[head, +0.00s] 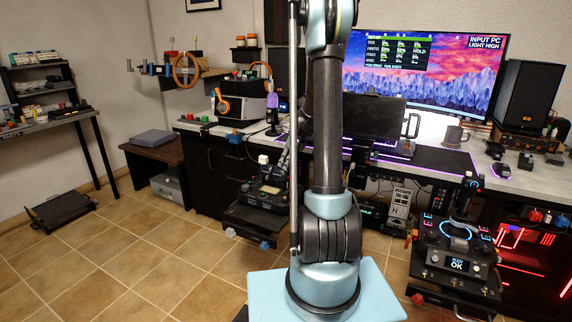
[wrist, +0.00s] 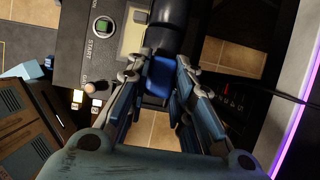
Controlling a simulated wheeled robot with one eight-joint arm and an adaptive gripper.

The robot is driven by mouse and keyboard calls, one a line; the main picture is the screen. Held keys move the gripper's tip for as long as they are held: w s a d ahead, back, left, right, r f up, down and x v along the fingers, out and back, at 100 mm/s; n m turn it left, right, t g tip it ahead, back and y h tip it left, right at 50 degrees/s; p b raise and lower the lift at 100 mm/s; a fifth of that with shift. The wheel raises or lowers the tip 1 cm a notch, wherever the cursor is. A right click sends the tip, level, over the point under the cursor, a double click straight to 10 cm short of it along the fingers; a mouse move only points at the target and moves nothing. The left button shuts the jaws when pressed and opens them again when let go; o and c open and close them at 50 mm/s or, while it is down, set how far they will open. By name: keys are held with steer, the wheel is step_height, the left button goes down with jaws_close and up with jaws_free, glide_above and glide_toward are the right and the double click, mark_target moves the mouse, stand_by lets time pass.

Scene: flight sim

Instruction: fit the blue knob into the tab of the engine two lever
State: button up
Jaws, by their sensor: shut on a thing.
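In the wrist view my gripper (wrist: 159,70) has its two fingers on either side of a blue block, the blue knob (wrist: 160,77), which it holds. Just beyond the knob is a dark rounded part (wrist: 172,20); I cannot tell whether they touch. Left of it is a grey panel marked START with a green button (wrist: 102,26) and a cream piece (wrist: 133,34). The engine two lever and its tab cannot be made out clearly. In the head view a dark lever unit (head: 268,190) stands partly behind my arm, which hides my gripper there.
A desk (head: 225,130) with a large monitor (head: 470,75) runs along the back. A control panel with a lit blue ring (head: 455,232) stands at the right. A low table (head: 150,152) is at the left. The tiled floor at the left front is mostly clear.

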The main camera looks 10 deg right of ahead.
steer(key=o, duration=1)
steer(key=v, duration=1.2)
steer(key=shift+f, duration=0.1)
